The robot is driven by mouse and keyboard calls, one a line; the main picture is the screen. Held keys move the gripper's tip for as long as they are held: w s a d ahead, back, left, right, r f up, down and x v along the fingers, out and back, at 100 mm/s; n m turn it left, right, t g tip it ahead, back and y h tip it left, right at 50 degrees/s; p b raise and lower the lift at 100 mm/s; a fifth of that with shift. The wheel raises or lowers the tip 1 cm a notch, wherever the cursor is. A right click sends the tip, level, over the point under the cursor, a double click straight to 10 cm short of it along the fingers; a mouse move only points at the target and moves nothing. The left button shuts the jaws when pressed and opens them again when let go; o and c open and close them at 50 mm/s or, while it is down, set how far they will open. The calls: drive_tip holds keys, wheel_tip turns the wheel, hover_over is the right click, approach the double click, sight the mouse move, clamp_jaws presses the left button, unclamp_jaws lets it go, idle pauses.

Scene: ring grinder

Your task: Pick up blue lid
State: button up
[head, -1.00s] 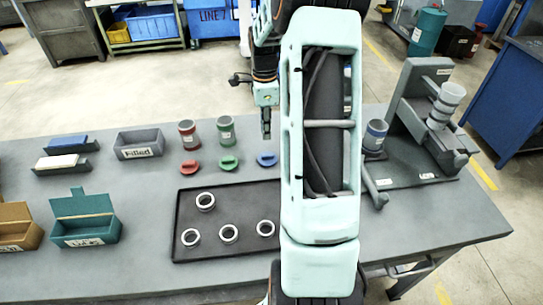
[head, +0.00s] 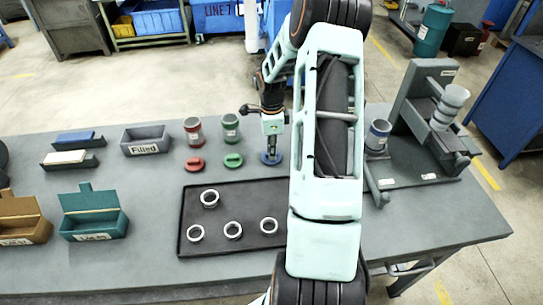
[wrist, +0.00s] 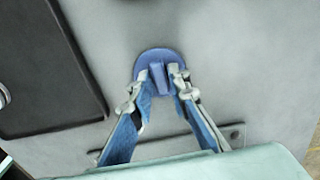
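The blue lid (head: 271,159) lies flat on the grey table, at the right end of a row with a red lid (head: 195,164) and a green lid (head: 233,160). My gripper (head: 271,149) points down right over the blue lid. In the wrist view the blue lid (wrist: 158,57) is a round disc with a raised bar handle. The two fingertips of my gripper (wrist: 160,76) stand on either side of that handle, with a small gap seen at each side. My gripper looks open, and part of the lid is hidden behind the fingers.
A black tray (head: 188,226) with several white rings lies in front. Red (head: 193,132) and green (head: 230,128) cups stand behind their lids. A blue-marked cup (head: 377,137) stands by the grinder machine (head: 412,130) at right. Bins stand at left.

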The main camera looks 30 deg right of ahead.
drive_tip(key=shift+c, duration=0.4)
clamp_jaws()
drive_tip(key=shift+r, duration=0.15)
